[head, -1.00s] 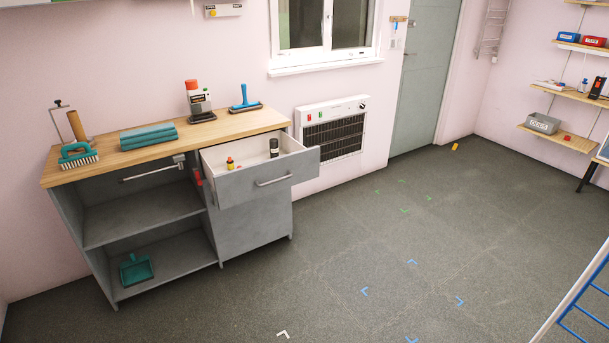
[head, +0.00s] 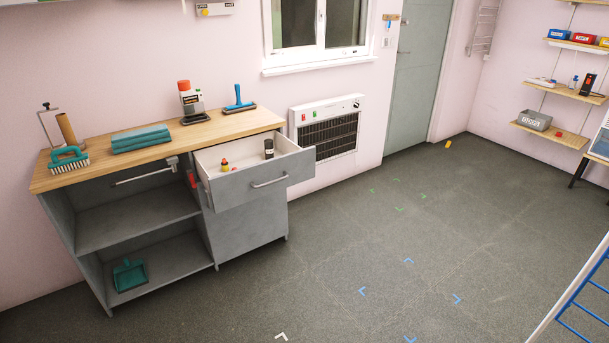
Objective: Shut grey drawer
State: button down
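The grey drawer (head: 263,191) is pulled out from the upper right part of a grey cabinet with a wooden top. Its front has a pale bar handle (head: 270,180). Inside its white interior lie a small red and yellow item (head: 224,165) and a dark cylindrical item (head: 268,149). My gripper is not visible in the head view.
The wooden worktop (head: 88,174) bears a brush (head: 67,158), folded teal cloths (head: 140,138), a bottle (head: 187,97) and a blue-handled tool (head: 239,98). A heater (head: 328,127) is on the wall beside the cabinet. A blue ladder (head: 578,300) stands at right. The floor (head: 340,250) ahead is open.

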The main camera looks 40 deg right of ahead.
aim_at(256, 177)
jog(key=z, duration=0.1)
jog(key=i, duration=1)
jog(key=u, duration=0.05)
